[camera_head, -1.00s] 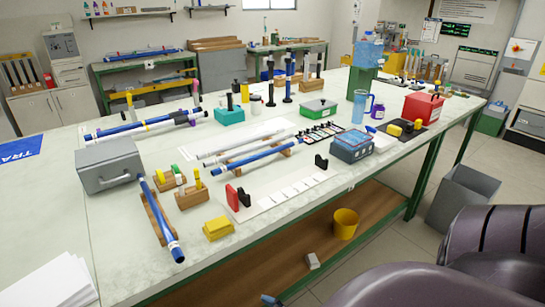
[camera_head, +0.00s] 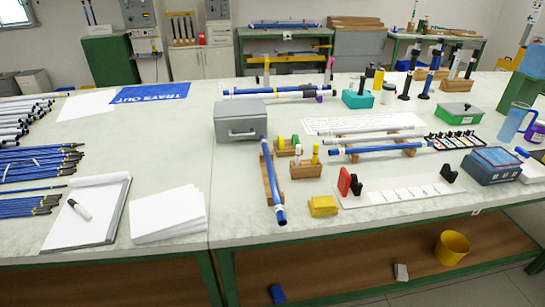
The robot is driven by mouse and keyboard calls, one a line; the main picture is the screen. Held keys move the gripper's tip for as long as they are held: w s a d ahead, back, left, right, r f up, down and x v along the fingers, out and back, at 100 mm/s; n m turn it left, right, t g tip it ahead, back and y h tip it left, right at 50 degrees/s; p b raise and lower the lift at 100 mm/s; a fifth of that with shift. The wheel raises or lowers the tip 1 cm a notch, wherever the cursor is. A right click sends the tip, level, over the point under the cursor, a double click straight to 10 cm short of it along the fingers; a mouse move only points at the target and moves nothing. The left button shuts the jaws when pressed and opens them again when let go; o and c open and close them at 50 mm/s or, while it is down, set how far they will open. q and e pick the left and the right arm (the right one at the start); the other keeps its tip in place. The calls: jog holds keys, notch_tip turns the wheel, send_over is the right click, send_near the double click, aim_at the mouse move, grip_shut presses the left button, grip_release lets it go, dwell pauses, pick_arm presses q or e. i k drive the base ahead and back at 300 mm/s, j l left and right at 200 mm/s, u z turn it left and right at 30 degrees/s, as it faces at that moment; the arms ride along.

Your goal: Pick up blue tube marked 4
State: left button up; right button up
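A blue tube (camera_head: 273,182) with a dark end lies in a narrow wooden cradle (camera_head: 267,186) in front of the grey box. Another blue tube (camera_head: 388,149) lies across a low wooden rack, in front of a pale rod (camera_head: 370,137). Further blue tubes (camera_head: 265,92) lie behind the grey box with a white one. Several thin blue tubes (camera_head: 35,158) lie in bundles at the far left. A blue piece (camera_head: 277,294) lies on the lower shelf. I cannot read a 4 on any tube. Neither gripper shows.
A grey box (camera_head: 240,118) with a handle stands mid-table. White paper (camera_head: 168,213) and a clipboard (camera_head: 88,212) lie front left. A yellow block (camera_head: 323,205), a white strip with red and black holders (camera_head: 400,192) and a blue box (camera_head: 492,166) stand to the right. Bare tabletop lies left of the box.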

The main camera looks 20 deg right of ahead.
aim_at(281, 217)
jog(key=i+j, duration=0.15)
jog(key=j, duration=0.15)
jog(key=i+j, duration=0.1)
jog(key=j, duration=0.25)
jog(key=i+j, duration=0.15)
jog(key=j, duration=0.15)
jog(key=i+j, duration=0.15)
jog(key=j, duration=0.2)
